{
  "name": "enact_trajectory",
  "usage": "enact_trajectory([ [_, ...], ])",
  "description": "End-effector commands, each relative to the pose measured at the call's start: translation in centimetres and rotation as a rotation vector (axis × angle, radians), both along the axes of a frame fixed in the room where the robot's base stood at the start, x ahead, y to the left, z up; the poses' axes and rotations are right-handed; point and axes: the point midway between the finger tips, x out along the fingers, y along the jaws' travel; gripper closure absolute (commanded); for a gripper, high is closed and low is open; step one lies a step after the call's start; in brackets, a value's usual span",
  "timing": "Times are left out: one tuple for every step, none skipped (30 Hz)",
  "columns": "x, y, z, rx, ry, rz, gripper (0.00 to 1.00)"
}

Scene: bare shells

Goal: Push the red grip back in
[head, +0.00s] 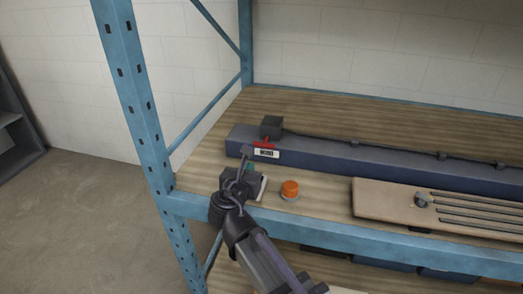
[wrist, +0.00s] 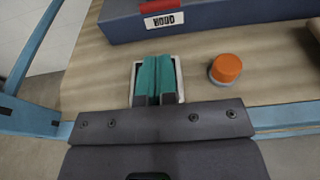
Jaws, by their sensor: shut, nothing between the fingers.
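The red grip (head: 265,144) sits on the front of a long dark blue housing, just above a white label. In the wrist view the red grip (wrist: 157,6) is cut by the top edge, above the label (wrist: 164,20). My gripper (head: 248,170) is in front of the housing, near the shelf's front edge. In the wrist view its teal fingers (wrist: 157,80) are together and empty, with a gap between their tips and the housing. I cannot tell how far the grip sticks out.
An orange button (head: 290,188) stands right of my gripper. A pale square plate (wrist: 179,78) lies beneath the fingers. A board with rods (head: 390,202) lies farther right. A blue rack post (head: 140,90) rises at left. A dark box (head: 271,126) with a cable sits on the housing.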

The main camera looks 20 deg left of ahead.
Motion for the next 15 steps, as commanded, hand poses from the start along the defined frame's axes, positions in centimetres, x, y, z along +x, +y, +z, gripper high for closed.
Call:
enact_trajectory([
  [0.0,0.0,0.0,0.001,0.000,-0.001,1.00],
  [0.1,0.0,0.0,0.001,0.000,-0.001,1.00],
  [0.2,0.0,-0.1,0.002,0.001,-0.001,1.00],
  [0.4,0.1,-0.1,0.001,0.001,-0.002,1.00],
  [0.7,0.1,-0.2,0.001,0.001,-0.002,1.00],
  [1.1,0.2,-0.3,0.001,0.001,-0.002,1.00],
  [1.5,0.2,-0.5,0.002,0.001,-0.004,1.00],
  [2.0,0.3,-0.6,0.002,0.001,-0.005,1.00],
  [2.8,0.4,-0.7,0.002,0.001,-0.005,1.00],
  [3.4,0.5,-0.9,0.002,0.001,-0.005,1.00],
  [4.0,0.6,-1.0,0.001,0.001,-0.004,1.00],
  [4.9,0.7,-1.2,0.001,0.001,-0.005,1.00],
  [5.6,0.7,-1.3,0.002,0.001,-0.005,1.00],
  [6.2,0.8,-1.5,0.002,0.001,-0.005,1.00],
  [7.1,0.9,-1.7,0.003,0.001,-0.005,1.00],
])
